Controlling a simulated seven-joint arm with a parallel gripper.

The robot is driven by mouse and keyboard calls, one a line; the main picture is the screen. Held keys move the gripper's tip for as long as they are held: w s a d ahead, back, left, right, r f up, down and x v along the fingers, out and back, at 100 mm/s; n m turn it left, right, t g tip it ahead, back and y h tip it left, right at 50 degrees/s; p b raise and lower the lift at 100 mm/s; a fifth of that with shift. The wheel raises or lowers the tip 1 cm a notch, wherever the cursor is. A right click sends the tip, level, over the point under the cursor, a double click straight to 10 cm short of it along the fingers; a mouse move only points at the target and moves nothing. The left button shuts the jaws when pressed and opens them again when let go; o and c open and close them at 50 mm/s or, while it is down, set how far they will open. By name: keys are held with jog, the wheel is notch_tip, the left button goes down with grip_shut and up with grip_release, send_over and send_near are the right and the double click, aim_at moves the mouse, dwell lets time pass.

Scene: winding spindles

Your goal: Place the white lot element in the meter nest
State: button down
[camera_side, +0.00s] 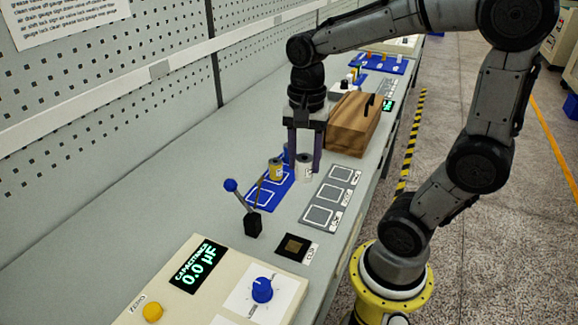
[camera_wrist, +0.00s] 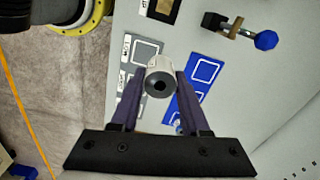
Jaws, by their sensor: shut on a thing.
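The white lot element (camera_side: 305,174) is a short cylinder. It is between the purple fingers of my gripper (camera_side: 304,166), which is shut on it. In the wrist view the white element (camera_wrist: 158,66) shows end-on with a dark round centre, between the two fingertips (camera_wrist: 160,75). It is over the area between the blue tray and the grey mat; its height is hard to tell. The meter nest (camera_side: 296,246) is a black plate with a gold-brown square, nearer the side camera, and looks empty. The nest also shows at the top of the wrist view (camera_wrist: 163,8).
A yellow element (camera_side: 276,169) stands on the blue tray (camera_side: 262,206), with a blue one partly hidden behind. A grey mat (camera_side: 320,215) with outlined squares lies beside it. A blue-knobbed lever (camera_side: 231,186) stands near the nest. The capacitance meter (camera_side: 198,266) reads 0.0. A wooden box (camera_side: 352,125) stands behind my gripper.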

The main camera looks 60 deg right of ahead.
jog(key=shift+s+r, duration=0.1)
jog(key=shift+s, duration=0.05)
jog(key=shift+m, duration=0.5)
jog(key=a+f, duration=0.3)
jog(key=a, duration=0.1)
jog(key=n, duration=0.1)
send_over(294, 246)
jog(key=shift+a+f, duration=0.1)
jog(key=shift+f, duration=4.75)
jog(key=shift+c, duration=1.9)
grip_release()
jog(key=shift+f, duration=0.15)
